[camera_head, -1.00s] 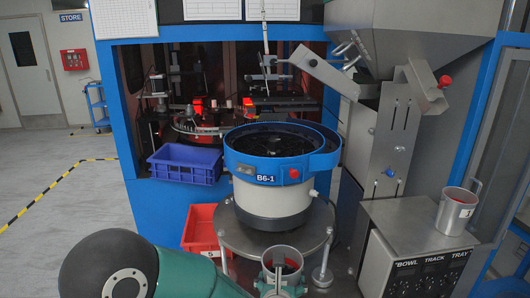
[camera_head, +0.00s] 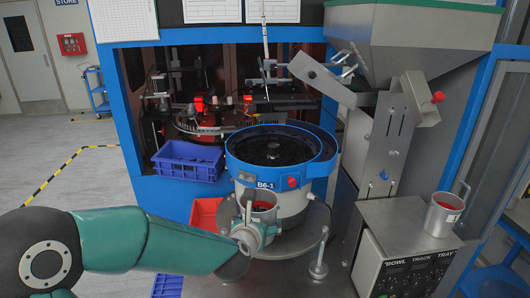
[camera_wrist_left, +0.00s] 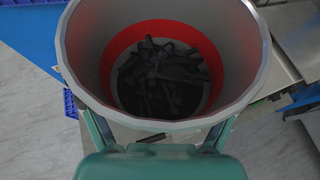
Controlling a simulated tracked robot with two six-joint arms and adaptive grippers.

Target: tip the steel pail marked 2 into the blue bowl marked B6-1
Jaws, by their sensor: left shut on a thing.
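The blue bowl marked B6-1 (camera_head: 240,170) sits on its pale base on a round steel table, with dark contents inside. A steel pail (camera_head: 258,207) is held in front of the bowl, its mouth up and lower than the bowl's rim. Its number is not visible. In the left wrist view the pail (camera_wrist_left: 90,50) has a red inner band and several dark strip-like pieces at the bottom. My left gripper (camera_head: 248,237) is shut on the pail from its near side. My right gripper is not in view.
A second steel pail (camera_head: 443,216) stands on the control box (camera_head: 415,255) at the right. A blue crate (camera_head: 188,170) and a red bin (camera_head: 203,213) are left of the bowl. A steel chute and hopper (camera_head: 410,40) stand behind right.

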